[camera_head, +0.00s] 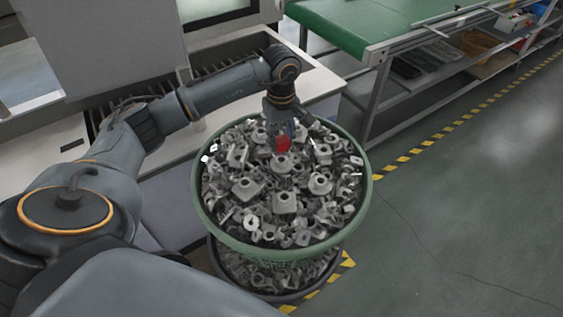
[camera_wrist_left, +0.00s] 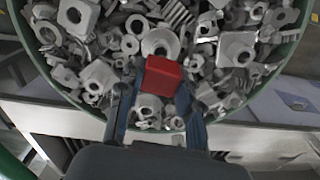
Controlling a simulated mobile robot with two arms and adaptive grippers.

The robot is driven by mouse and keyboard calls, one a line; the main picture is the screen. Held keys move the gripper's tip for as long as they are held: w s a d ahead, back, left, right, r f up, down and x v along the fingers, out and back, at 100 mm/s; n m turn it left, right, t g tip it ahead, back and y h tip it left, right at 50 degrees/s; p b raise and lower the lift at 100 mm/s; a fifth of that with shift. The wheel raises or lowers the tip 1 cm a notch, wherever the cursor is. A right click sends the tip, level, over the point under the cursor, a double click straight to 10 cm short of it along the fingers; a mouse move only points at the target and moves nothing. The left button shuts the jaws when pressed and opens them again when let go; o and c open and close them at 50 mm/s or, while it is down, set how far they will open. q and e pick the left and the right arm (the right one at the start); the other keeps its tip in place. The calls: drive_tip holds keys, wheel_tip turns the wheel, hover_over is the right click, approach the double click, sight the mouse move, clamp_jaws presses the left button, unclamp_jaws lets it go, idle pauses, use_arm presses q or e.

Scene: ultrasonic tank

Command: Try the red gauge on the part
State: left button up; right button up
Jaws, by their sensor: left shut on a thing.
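The red gauge (camera_wrist_left: 162,76) is a small red block held between the fingers of my left gripper (camera_wrist_left: 158,100). In the head view the red gauge (camera_head: 283,144) shows just below my left gripper (camera_head: 281,135), over the middle of the basket. Grey metal parts with round holes fill the basket. One part (camera_wrist_left: 160,42) with a round opening lies right beyond the gauge in the wrist view. I cannot tell whether the gauge touches a part. My right gripper is not in view.
The round green basket (camera_head: 366,185) heaped with parts stands beside a pale machine bench (camera_head: 60,140). A green-topped conveyor table (camera_head: 345,22) with a lower shelf is behind it. Open floor (camera_head: 450,210) lies to the right, with a yellow and black floor stripe (camera_head: 430,142).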

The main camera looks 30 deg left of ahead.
sight(281, 148)
use_arm(q)
drive_tip(key=shift+f+b, duration=1.05)
drive_tip(key=shift+f, duration=0.1)
drive_tip(key=shift+f+b, duration=0.3)
drive_tip(key=shift+f, duration=0.05)
drive_tip(key=shift+s+f, duration=0.1)
drive_tip(key=shift+s, duration=0.05)
idle(1.0)
drive_tip(key=shift+r+p, duration=0.55)
drive_tip(key=shift+r, duration=1.1)
drive_tip(key=shift+r+p, duration=0.95)
drive_tip(key=shift+r, duration=1)
